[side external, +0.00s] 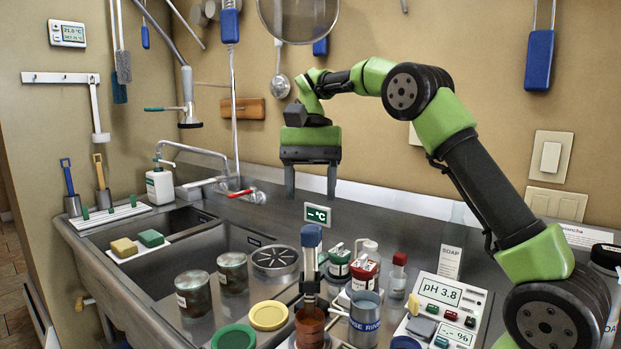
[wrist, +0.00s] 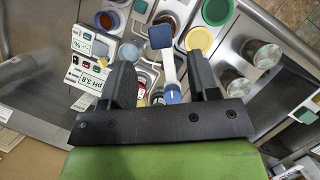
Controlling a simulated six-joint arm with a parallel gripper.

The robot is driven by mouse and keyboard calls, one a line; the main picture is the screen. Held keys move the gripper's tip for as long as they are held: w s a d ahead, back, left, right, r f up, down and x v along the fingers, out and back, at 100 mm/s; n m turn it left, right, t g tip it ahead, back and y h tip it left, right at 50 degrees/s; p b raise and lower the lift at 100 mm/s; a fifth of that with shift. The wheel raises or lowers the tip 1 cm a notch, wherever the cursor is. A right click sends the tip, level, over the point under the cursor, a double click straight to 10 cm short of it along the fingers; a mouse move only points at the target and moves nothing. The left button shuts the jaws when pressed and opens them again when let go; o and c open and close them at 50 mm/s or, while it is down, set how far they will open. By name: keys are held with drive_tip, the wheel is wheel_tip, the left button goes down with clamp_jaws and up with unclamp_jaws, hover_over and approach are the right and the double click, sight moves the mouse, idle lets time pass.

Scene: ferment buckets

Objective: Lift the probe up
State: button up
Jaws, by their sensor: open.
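The probe (side external: 311,236) has a blue cap and stands upright in a jar of reddish-brown liquid (side external: 310,330) near the front of the counter. Its blue top appears to be the blue square (wrist: 161,36) in the wrist view. My gripper (side external: 311,192) is open and empty, pointing down, above and apart from the probe. In the wrist view my gripper (wrist: 164,82) has its two dark fingers spread wide, and the blue square lies beyond the fingertips. The probe's lower end is hidden in the jar.
The blue-grey rinse cup (side external: 364,322) and red-topped bottles (side external: 364,275) stand close to the right of the probe. The pH meter (side external: 442,310) is farther right. A yellow lid (side external: 268,315), green lid (side external: 233,338) and two dark jars (side external: 232,272) are at left.

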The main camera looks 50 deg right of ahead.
drive_tip(key=shift+v, duration=0.85)
idle(0.7)
